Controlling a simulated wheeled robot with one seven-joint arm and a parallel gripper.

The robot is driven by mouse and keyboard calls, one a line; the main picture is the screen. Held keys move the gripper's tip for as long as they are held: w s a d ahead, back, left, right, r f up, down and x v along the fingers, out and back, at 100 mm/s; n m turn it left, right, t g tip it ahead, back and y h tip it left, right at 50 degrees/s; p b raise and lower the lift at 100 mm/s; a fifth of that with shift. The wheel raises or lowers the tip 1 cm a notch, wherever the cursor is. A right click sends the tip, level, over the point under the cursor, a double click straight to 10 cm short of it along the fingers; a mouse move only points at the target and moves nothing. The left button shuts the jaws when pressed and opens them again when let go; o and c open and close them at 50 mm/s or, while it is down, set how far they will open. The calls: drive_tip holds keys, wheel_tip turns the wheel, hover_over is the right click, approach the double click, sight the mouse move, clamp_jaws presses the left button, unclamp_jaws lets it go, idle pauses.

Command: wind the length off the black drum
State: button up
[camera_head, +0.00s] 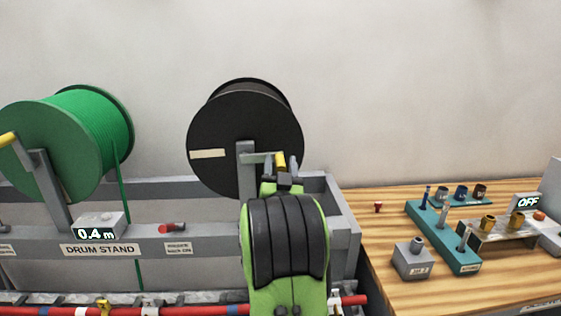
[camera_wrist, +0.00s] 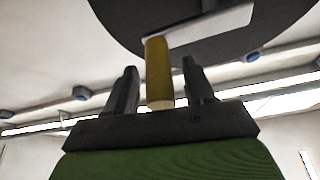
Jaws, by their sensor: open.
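The black drum (camera_head: 222,125) stands upright on the grey drum stand (camera_head: 215,246), with a pale strip on its face. Its crank has a yellow handle (camera_head: 280,160), in front of the drum's lower right. In the wrist view the yellow handle (camera_wrist: 158,70) hangs from a pale crank arm (camera_wrist: 212,30), below the dark drum disc (camera_wrist: 130,15). My gripper (camera_wrist: 158,82) is open, with one finger on each side of the handle and gaps between; my arm hides part of the stand in the head view. A counter (camera_head: 97,229) on the stand reads 0.4 m.
A green drum (camera_head: 50,150) with its own yellow handle stands at the left. A red knob (camera_head: 172,227) sits on the stand's front rail. At the right, a wooden bench (camera_head: 385,225) holds blocks, posts and a display (camera_head: 528,202) reading OFF.

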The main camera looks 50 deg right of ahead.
clamp_jaws()
drive_tip(key=shift+f+m+b, duration=0.3)
drive_tip(key=shift+b, duration=0.45)
